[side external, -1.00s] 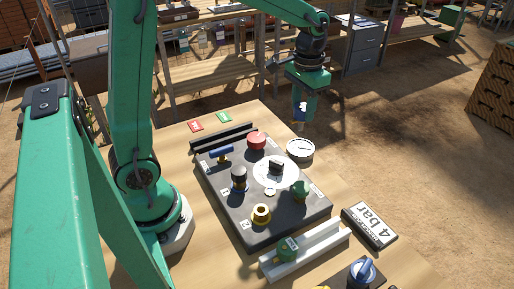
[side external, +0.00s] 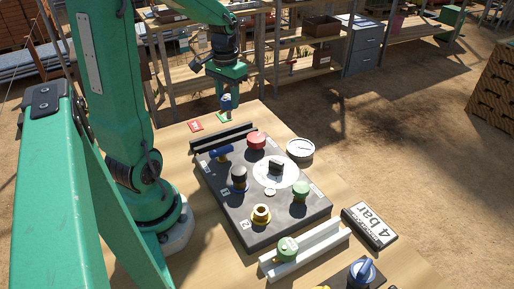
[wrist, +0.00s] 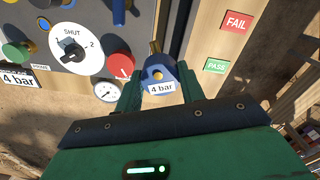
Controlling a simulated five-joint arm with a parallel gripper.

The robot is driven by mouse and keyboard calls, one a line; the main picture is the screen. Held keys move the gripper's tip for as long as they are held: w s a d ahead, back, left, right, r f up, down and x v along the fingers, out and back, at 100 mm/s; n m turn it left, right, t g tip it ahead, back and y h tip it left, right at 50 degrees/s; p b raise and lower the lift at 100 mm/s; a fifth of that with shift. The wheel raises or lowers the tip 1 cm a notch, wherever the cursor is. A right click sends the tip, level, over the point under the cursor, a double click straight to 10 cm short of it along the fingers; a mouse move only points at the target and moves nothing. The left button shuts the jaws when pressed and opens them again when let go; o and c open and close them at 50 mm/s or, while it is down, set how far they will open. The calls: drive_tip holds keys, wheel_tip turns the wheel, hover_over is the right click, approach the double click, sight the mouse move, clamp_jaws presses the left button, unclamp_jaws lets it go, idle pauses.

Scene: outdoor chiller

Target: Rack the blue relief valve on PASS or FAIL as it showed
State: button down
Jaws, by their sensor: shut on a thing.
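The blue relief valve (wrist: 158,72) has a brass stem and a white "4 bar" tag. My gripper (wrist: 160,86) is shut on it, with one green finger on each side. In the side view the valve (side external: 226,101) hangs upright above the board's far edge, close to the green PASS card (side external: 224,116). The red FAIL card (side external: 195,126) lies to its left. In the wrist view both the PASS card (wrist: 215,65) and FAIL card (wrist: 236,22) lie right of the valve. The gauge (side external: 300,149) is too small to read.
A dark rail (side external: 223,138) stands between the cards and the black test panel (side external: 250,228). The panel carries a blue handle (side external: 221,152), red knob (side external: 256,141) and round selector (side external: 275,168). A white rail (side external: 310,248) holds a green valve (side external: 288,248). A "4 bar" sign (side external: 370,226) lies nearby.

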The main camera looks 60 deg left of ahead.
drive_tip(key=s+a+f+n, duration=0.1)
drive_tip(key=s+a, duration=0.2)
drive_tip(key=s, duration=0.3)
drive_tip(key=shift+a+f+n, duration=0.15)
drive_tip(key=shift+a+n, duration=0.15)
drive_tip(key=shift+f, duration=0.1)
drive_tip(key=shift+f, duration=2.4)
drive_tip(key=shift+f, duration=0.45)
drive_tip(key=shift+f, duration=1)
drive_tip(key=shift+f, duration=1.05)
drive_tip(key=shift+c, duration=1.5)
unclamp_jaws()
drive_tip(key=shift+s, duration=0.1)
